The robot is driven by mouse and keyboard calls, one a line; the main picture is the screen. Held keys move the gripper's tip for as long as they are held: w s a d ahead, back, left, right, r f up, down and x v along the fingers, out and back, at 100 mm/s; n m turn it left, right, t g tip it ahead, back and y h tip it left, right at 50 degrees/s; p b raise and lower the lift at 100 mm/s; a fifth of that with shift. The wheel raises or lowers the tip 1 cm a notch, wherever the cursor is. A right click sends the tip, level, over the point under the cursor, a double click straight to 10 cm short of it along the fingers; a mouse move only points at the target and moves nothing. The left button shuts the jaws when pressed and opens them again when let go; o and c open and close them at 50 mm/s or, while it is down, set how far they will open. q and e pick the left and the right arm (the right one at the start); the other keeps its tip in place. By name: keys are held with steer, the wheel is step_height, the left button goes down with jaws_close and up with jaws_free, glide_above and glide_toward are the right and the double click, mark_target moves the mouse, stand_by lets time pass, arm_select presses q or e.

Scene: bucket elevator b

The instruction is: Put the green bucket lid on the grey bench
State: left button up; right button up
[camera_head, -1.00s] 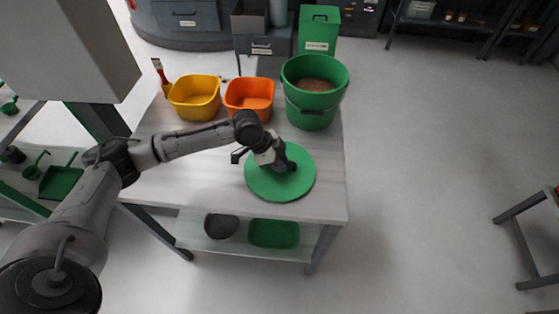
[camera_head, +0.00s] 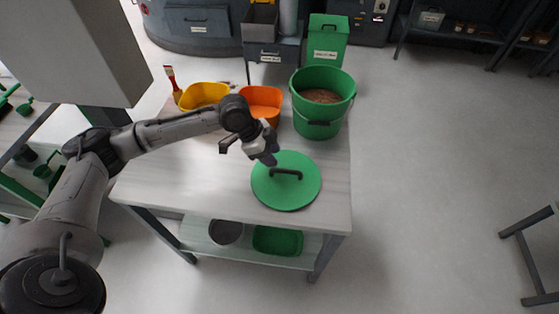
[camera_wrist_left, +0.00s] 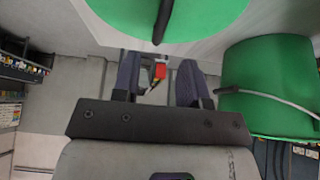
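The round green bucket lid (camera_head: 304,192) lies flat on the grey bench (camera_head: 180,180), near its right front, with its dark handle (camera_head: 286,173) upward. In the left wrist view the lid (camera_wrist_left: 205,12) is at the top edge. The green bucket (camera_head: 318,118) stands open behind the lid, holding brown grainy material. It also shows at the right of the left wrist view (camera_wrist_left: 262,70). My left gripper (camera_head: 268,157) is just left of and behind the handle, apart from it. Its two fingers (camera_wrist_left: 160,82) are spread and empty. My right gripper is out of view.
A yellow tub (camera_head: 205,93) and an orange tub (camera_head: 262,98) stand along the bench's back, left of the bucket. A red-handled brush (camera_head: 171,80) is at the back left corner. The bench's left front is clear. Containers sit on the shelf below.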

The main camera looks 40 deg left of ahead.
arm_select(q)
steer(key=shift+v, duration=1.75)
steer(key=shift+d+f, duration=0.1)
steer(key=shift+m+g, duration=0.4)
steer(key=s+d+f, duration=0.1)
steer(key=d+f, duration=0.1)
steer(key=d, duration=0.1)
steer(key=s+d+f+p, duration=0.1)
steer(key=d+f, duration=0.2)
steer(key=d, duration=0.1)
steer(key=s+d+f+p, duration=0.1)
steer(key=s+d+f, duration=0.1)
steer(key=d, duration=0.1)
steer(key=shift+s+d+f, duration=0.1)
steer(key=shift+d+f, duration=0.15)
steer(key=shift+f, duration=0.1)
steer(key=s+d+f+n+t+y, duration=0.1)
steer(key=s+d+f+n, duration=0.25)
steer(key=s, duration=0.35)
steer(key=s+d+f+n+t+y, duration=0.1)
steer(key=s+d+f+n, duration=0.1)
steer(key=s+d+f, duration=0.4)
steer(key=s+a+n+g+y+b, duration=0.1)
steer(key=s+a+n, duration=0.3)
steer(key=s, duration=0.5)
steer(key=shift+a+f+y, duration=0.3)
steer(key=shift+a+y, duration=0.15)
steer(key=shift+y, duration=0.35)
